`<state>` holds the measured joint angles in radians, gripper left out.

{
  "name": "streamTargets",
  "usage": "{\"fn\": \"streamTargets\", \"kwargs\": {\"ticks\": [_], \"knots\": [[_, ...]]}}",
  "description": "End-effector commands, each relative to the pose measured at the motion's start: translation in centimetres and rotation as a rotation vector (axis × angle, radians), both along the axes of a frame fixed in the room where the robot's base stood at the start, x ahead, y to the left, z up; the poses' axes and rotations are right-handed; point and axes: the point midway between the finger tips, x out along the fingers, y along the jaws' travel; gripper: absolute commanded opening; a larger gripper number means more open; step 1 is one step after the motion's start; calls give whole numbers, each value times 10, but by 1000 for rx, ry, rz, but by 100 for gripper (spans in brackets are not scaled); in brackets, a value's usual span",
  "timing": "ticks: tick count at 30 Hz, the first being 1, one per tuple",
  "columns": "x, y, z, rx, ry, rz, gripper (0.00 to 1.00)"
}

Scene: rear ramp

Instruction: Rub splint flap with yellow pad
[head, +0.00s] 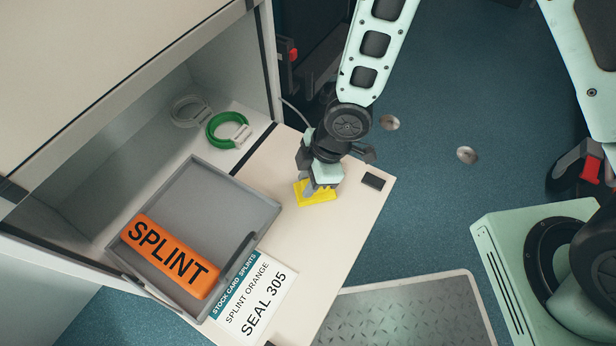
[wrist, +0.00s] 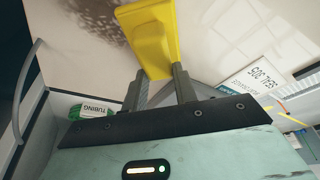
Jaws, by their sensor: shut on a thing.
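My gripper (head: 318,182) is shut on the yellow pad (head: 317,192) and holds it low over the cream flap (head: 335,230). I cannot tell for sure whether the pad touches the flap. In the wrist view the pad (wrist: 153,38) stands out from between the two fingers (wrist: 158,88). Beside the pad, to its left there, a dark speckled smudge (wrist: 100,22) lies on the flap. The head view hides the smudge behind my gripper or arm.
A grey tray (head: 262,200) holds an orange SPLINT pack (head: 170,257). A white card reading SEAL 305 (head: 255,302) lies by it. A green ring (head: 214,134) and a grey ring (head: 186,112) sit in the locker. A black latch (head: 373,181) is at the flap's edge.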

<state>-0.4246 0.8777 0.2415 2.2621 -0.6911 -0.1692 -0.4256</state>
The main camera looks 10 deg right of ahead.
Motion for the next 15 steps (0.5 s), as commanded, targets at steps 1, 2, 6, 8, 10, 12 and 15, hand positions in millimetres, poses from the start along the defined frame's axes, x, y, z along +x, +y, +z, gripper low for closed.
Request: {"fn": "streamTargets", "kwargs": {"ticks": [1,2,6,8,10,12,15], "knots": [[0,0,-2,0,0,0,0],[0,0,-2,0,0,0,0],[1,-1,-2,0,0,-1,0],[3,-2,0,0,1,-2,0],[8,-6,1,0,0,-4,0],[12,-10,2,0,1,-3,0],[19,-15,3,1,0,-3,0]]}}
